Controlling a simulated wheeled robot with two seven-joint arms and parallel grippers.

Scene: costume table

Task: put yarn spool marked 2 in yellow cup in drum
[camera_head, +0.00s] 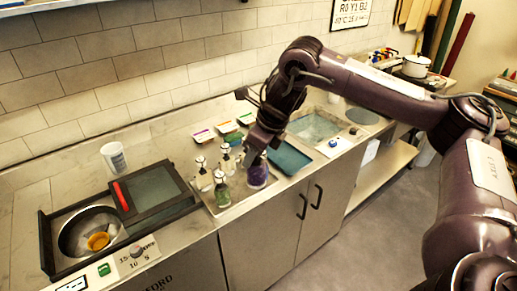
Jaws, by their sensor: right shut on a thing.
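My right gripper (256,151) reaches down from the right and is shut on the top of a purple rounded thing (258,176), at the right end of a pale tray. I cannot tell whether this is a yarn spool or a bottle, and no mark 2 is readable on it. A round metal drum (69,236) is set in the counter at far left, with its opening uncovered. A small orange-yellow cup (98,241) sits inside the drum. My left gripper is not in view.
Several bottles with silvery tops, one green (222,194), stand close left of the gripper. A dark lid with a red handle (155,190) lies right of the drum. A white tub (114,157) stands behind. A teal tray (290,158) and a sink (314,127) are at right.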

